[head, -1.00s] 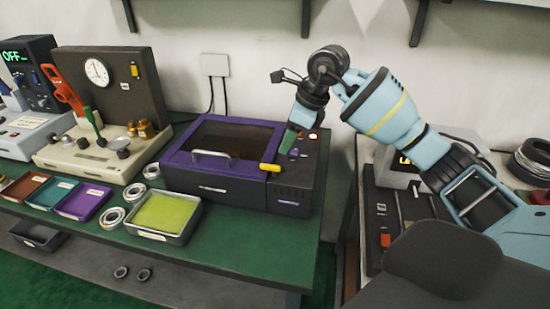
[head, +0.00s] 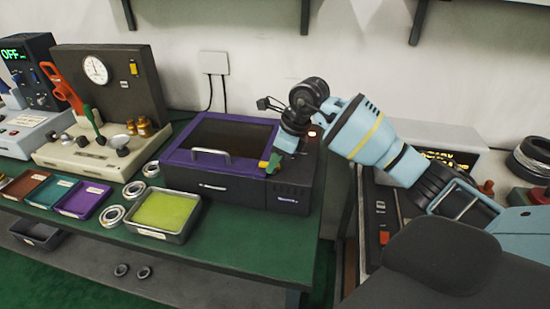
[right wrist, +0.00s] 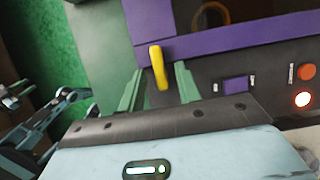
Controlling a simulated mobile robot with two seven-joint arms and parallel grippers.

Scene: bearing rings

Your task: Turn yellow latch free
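The yellow latch (right wrist: 158,67) is a short bar at the front right corner of the dark machine with the purple-framed lid (head: 171,156). In the right wrist view it stands between the two green fingers of my right gripper (right wrist: 160,88). The fingers are apart, one on each side of the latch, and a gap shows on both sides. In the head view my right gripper (head: 272,163) reaches down at that corner and its fingers partly hide the latch. The lid is down. My left gripper does not show in the head view.
A lit round button (right wrist: 302,99), a red button (right wrist: 306,72) and a purple switch (right wrist: 236,84) lie right of the fingers in the wrist view.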

